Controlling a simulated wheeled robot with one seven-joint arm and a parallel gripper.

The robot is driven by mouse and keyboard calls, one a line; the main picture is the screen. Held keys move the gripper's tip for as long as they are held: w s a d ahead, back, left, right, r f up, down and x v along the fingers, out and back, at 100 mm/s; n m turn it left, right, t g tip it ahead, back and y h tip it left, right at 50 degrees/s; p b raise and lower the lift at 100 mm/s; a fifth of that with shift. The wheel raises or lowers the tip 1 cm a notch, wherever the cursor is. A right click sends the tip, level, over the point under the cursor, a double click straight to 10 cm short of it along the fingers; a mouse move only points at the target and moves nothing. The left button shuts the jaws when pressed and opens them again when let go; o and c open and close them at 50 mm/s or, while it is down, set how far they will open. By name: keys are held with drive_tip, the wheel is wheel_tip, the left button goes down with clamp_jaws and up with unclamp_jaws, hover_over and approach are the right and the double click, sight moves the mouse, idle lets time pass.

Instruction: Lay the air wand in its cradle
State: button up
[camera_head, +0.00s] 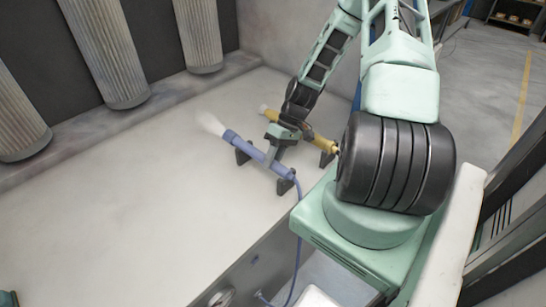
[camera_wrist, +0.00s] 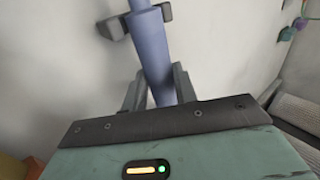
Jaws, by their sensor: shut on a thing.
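The air wand (camera_head: 258,154) is a blue-violet tube with a hose at its near end and a pale, blurred plume at its far tip. It also shows in the wrist view (camera_wrist: 152,48). My gripper (camera_head: 272,160) is shut on its middle, with a finger on either side in the wrist view (camera_wrist: 157,88). The cradle is a pair of dark brackets, one far (camera_head: 242,156) and one near (camera_head: 285,184). The wand lines up with both and appears to lie in or just over them; I cannot tell whether it touches. The wrist view shows the far bracket (camera_wrist: 117,26) beside the wand.
A yellow wand-like tool (camera_head: 322,143) lies just right of my gripper, close to it, by another dark bracket (camera_head: 327,158). The blue hose (camera_head: 298,235) hangs over the bench's front edge. The pale bench top (camera_head: 130,220) is clear to the left. Ribbed hoods (camera_head: 105,50) hang behind.

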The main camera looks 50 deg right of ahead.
drive_tip(key=shift+f, duration=0.15)
drive_tip(key=o, duration=1.1)
drive_tip(key=shift+f+b, duration=0.1)
drive_tip(key=shift+b, duration=0.25)
drive_tip(key=b+v, duration=0.2)
drive_tip(key=v, duration=1.5)
drive_tip(key=shift+d+b, duration=0.2)
drive_tip(key=shift+b, duration=0.2)
drive_tip(key=w+a+r+n+g+h, duration=0.1)
drive_tip(key=a+r+n+h, duration=0.1)
drive_tip(key=a, duration=1.1)
drive_tip(key=w+a+r+n+g+h, duration=0.1)
drive_tip(key=a+r+n+g+h, duration=0.1)
drive_tip(key=a, duration=1.1)
drive_tip(key=s+a+r+n+t, duration=0.1)
drive_tip(key=s+a, duration=0.4)
drive_tip(key=s+a+n+h, duration=0.1)
drive_tip(key=s+a, duration=0.4)
drive_tip(key=s+a+r+n+t+h, duration=0.1)
drive_tip(key=s+a+n, duration=0.1)
drive_tip(key=s+a, duration=0.2)
drive_tip(key=shift+s+a+r+t, duration=0.15)
drive_tip(key=shift+s+a, duration=0.05)
drive_tip(key=shift+a, duration=0.25)
drive_tip(key=shift+s+a+r+t, duration=0.15)
drive_tip(key=shift+s+a, duration=0.05)
drive_tip(key=shift+a, duration=0.2)
